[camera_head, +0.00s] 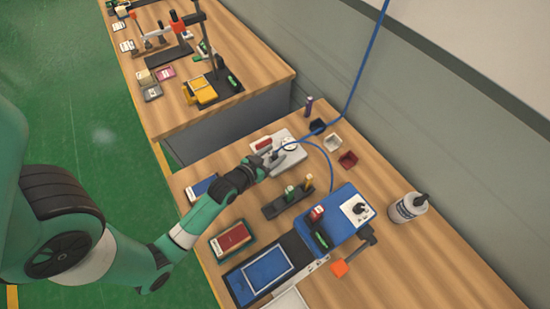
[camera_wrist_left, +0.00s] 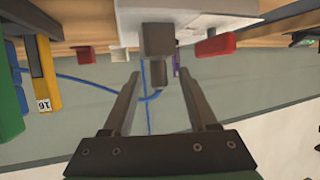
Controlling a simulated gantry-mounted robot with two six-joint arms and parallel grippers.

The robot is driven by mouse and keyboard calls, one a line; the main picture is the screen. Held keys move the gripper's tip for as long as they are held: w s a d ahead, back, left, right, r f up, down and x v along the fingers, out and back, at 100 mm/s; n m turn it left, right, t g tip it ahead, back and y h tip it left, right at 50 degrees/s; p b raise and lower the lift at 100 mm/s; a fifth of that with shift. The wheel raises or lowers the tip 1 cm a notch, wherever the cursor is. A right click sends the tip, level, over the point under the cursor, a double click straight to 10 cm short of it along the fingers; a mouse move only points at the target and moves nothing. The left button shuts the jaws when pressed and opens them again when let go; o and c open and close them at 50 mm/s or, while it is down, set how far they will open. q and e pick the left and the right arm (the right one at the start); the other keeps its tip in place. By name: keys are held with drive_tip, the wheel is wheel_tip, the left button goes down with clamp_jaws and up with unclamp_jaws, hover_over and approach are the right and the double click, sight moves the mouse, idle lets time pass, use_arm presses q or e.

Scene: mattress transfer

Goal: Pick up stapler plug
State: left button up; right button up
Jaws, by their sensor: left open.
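My left gripper (camera_head: 268,161) is at the near-left side of a white device with a red part (camera_head: 291,147) on the wooden table. In the left wrist view the gripper (camera_wrist_left: 160,77) is open. A dark grey block with a short cylinder (camera_wrist_left: 157,42), which may be the stapler plug, projects from the white device toward the space between the fingers. No contact is visible. My right gripper is not in view.
A black block with coloured pieces (camera_head: 280,203), a red booklet (camera_head: 232,238) and a blue one (camera_head: 203,188) lie near the arm.

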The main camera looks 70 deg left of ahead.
sight(277, 152)
use_arm(q)
drive_tip(key=b+x, duration=0.1)
drive_tip(key=x, duration=0.3)
drive_tip(key=shift+r, duration=0.15)
clamp_jaws()
